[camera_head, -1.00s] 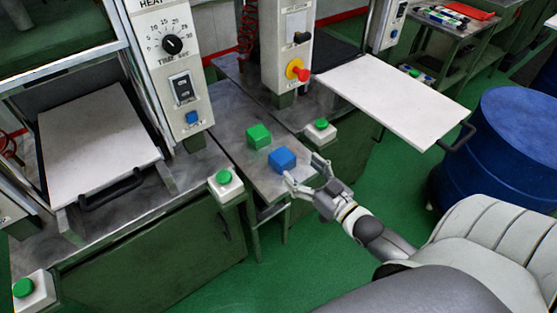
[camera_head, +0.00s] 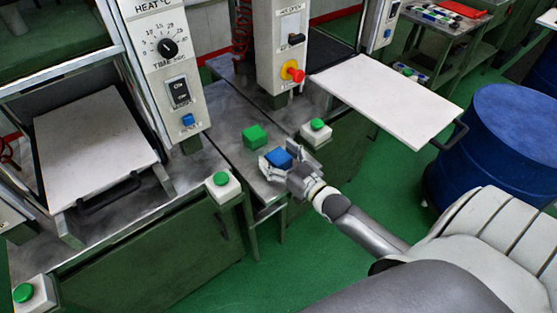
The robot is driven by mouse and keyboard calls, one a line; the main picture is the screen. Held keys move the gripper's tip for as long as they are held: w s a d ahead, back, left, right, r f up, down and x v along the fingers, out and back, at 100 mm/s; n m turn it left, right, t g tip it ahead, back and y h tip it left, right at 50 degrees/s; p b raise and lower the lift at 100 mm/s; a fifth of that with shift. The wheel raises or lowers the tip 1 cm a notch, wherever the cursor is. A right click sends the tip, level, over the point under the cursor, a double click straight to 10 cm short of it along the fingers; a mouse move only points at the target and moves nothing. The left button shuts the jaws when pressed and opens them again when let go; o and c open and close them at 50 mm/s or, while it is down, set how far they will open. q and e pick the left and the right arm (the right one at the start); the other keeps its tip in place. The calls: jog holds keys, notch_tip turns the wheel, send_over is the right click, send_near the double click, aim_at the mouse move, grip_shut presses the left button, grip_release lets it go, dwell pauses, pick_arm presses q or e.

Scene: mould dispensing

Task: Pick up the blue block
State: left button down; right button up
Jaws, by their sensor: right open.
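The blue block (camera_head: 279,157) sits on the narrow metal table (camera_head: 234,116) between the two machines. My right gripper (camera_head: 278,162) is at the block, with one finger on its left side and the other on its right. The jaws are open around it, and I cannot tell whether a finger touches it. The gripper's palm hides the block's front right part. My left gripper is not in view.
A green block (camera_head: 255,136) sits on the same table, just behind and left of the blue one. A green button box (camera_head: 315,134) stands close to the right, and another button box (camera_head: 222,186) at the left. A white plate (camera_head: 385,98) juts out at the right, near a blue drum (camera_head: 495,150).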

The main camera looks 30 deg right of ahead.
jog(key=c, duration=1.7)
jog(key=shift+r, duration=0.15)
jog(key=shift+r, duration=0.1)
